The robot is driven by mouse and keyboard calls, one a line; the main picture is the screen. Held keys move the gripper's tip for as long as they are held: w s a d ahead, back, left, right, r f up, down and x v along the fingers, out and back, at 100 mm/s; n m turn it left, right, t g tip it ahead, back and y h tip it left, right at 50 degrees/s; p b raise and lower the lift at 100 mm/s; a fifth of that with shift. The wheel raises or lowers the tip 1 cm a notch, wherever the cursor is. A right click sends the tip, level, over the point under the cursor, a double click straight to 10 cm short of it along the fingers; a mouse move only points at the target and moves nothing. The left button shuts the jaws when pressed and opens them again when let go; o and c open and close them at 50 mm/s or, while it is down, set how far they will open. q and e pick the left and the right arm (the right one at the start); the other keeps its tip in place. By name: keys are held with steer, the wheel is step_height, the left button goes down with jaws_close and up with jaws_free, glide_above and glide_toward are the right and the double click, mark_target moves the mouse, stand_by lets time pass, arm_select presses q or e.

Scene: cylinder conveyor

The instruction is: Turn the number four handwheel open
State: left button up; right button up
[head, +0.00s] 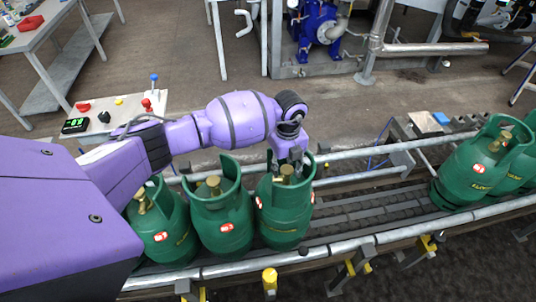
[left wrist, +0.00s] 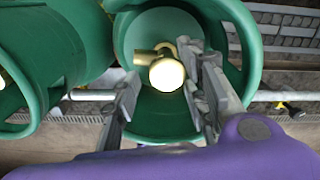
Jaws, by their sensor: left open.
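Green gas cylinders stand upright on the conveyor, each with a collar around a brass valve. My left gripper (head: 290,160) is over the rightmost cylinder (head: 284,212) of the left group, inside its collar. In the left wrist view, the open left gripper (left wrist: 162,82) has one finger on each side of this cylinder's brass valve (left wrist: 167,74). The right finger looks close to the valve; I cannot tell if it touches. A wider gap shows on the left. The valve also shows in the head view (head: 287,172). I cannot read a number four on any cylinder.
Two neighbouring cylinders (head: 222,222) stand close on the left. More cylinders (head: 472,172) stand at the right, past an empty conveyor stretch (head: 370,208). Metal rails (head: 365,178) run along both sides. A control box (head: 112,117) with buttons stands behind my left arm.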

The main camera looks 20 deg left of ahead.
mark_target(284, 170)
arm_select(q)
steer(key=shift+w+r, duration=0.1)
steer(key=shift+w, duration=0.05)
jaws_close()
steer(key=shift+r+m, duration=0.15)
steer(key=shift+m, duration=0.15)
steer(key=shift+f, duration=0.2)
jaws_free()
steer(key=shift+r, duration=0.55)
step_height(284, 170, up, 11)
